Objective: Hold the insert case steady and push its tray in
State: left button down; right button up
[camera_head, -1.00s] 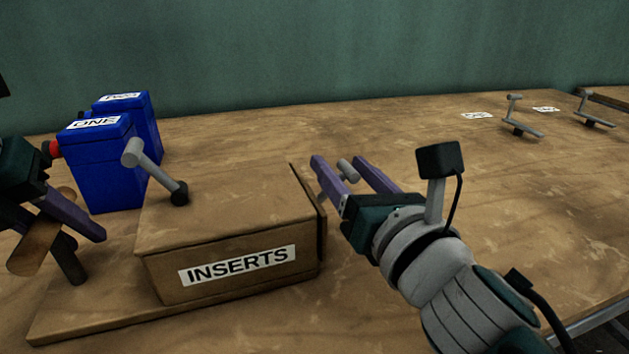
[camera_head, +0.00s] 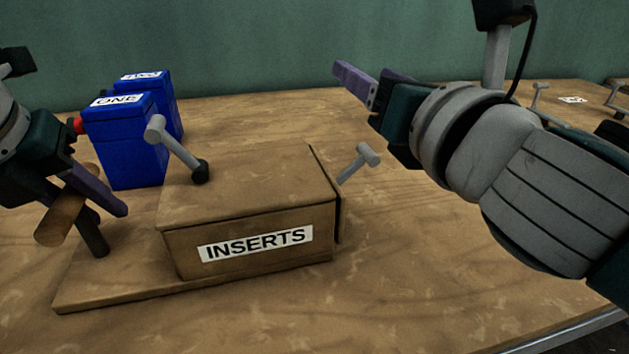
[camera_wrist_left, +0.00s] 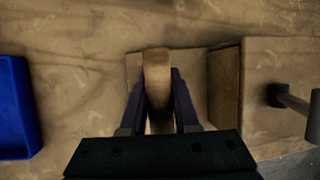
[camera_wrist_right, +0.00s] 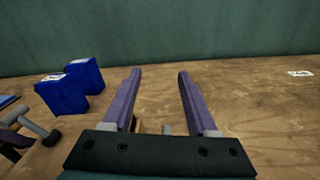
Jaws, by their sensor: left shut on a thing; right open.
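The wooden insert case (camera_head: 245,190), labelled INSERTS, sits on a wooden base board (camera_head: 110,285). The tray's thin front panel (camera_head: 339,200) lies against the case's right end, with a narrow dark line between them. Its grey T-shaped handle (camera_head: 359,162) sticks out to the right. My left gripper (camera_head: 112,205) is shut on the wooden bar handle (camera_head: 66,207) at the board's left end; the left wrist view shows the bar (camera_wrist_left: 157,80) between the fingers. My right gripper (camera_head: 362,78) is open and empty, above and beyond the tray handle.
Two blue boxes (camera_head: 125,145), one labelled ONE, stand behind the case to the left. A grey lever (camera_head: 175,150) with a dark base rises from the case top. More grey levers (camera_head: 540,95) and a white label (camera_head: 573,100) are far right. The table right of the case is clear.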

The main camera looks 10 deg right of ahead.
jog(key=shift+r, duration=0.55)
pick_arm(q)
jog(key=c, duration=0.6)
grip_release()
jog(key=shift+r, duration=0.1)
